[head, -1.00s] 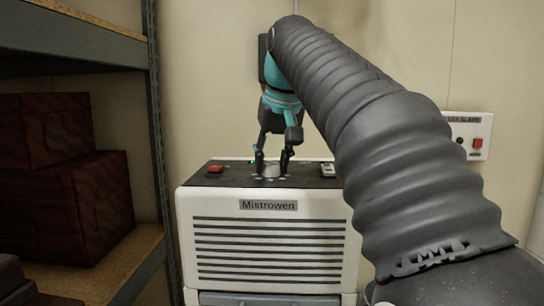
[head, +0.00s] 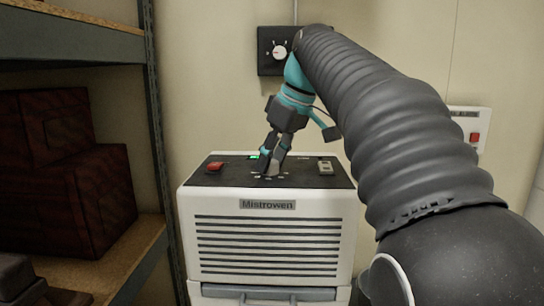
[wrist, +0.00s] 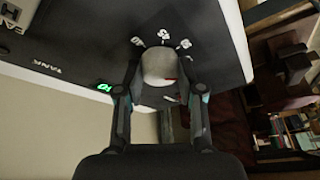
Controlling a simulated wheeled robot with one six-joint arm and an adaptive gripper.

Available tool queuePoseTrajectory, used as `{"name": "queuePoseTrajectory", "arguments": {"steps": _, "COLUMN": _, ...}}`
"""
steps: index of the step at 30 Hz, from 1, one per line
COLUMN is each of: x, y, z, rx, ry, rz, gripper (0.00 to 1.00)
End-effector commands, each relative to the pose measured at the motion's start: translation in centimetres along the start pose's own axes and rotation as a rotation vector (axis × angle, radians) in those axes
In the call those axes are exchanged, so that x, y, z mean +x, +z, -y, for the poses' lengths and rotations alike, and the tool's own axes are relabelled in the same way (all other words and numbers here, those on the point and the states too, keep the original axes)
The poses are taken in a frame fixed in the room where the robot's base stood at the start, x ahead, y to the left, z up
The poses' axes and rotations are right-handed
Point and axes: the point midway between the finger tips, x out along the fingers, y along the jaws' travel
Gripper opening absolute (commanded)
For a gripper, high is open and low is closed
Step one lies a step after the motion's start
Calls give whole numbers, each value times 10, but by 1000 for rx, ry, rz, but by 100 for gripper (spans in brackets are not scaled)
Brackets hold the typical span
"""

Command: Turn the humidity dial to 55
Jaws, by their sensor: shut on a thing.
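The white machine labelled Mistrowen (head: 268,243) stands against the wall with a black control top. Its pale round dial (wrist: 159,66) sits on that top with printed numbers around it. My gripper (head: 270,169) reaches down from above, tilted, and is shut on the dial. In the wrist view my gripper (wrist: 160,88) has one finger on each side of the dial. In the head view the fingers hide most of the dial. A small green display (head: 253,156) is lit beside it. The dial's pointer and the display's figure are too unclear to read.
A red switch (head: 215,166) and a grey switch (head: 325,168) flank the dial on the machine's top. A black wall plate with a white knob (head: 280,52) is behind my arm. A wall box with a red button (head: 474,138) is at right. Shelving with dark red boxes (head: 95,190) stands left.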

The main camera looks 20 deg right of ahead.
Motion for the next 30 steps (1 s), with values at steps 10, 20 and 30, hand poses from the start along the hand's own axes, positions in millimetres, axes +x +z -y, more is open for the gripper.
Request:
{"name": "queuePoseTrajectory", "arguments": {"steps": 10, "x": 0, "y": 0, "z": 0, "rx": -23, "ry": -11, "rz": 1, "gripper": 3}}
{"name": "queuePoseTrajectory", "arguments": {"steps": 20, "x": 0, "y": 0, "z": 0, "rx": -22, "ry": -10, "rz": 1, "gripper": 63}}
{"name": "queuePoseTrajectory", "arguments": {"steps": 30, "x": -4, "y": 0, "z": 0, "rx": -22, "ry": -8, "rz": 0, "gripper": 63}}
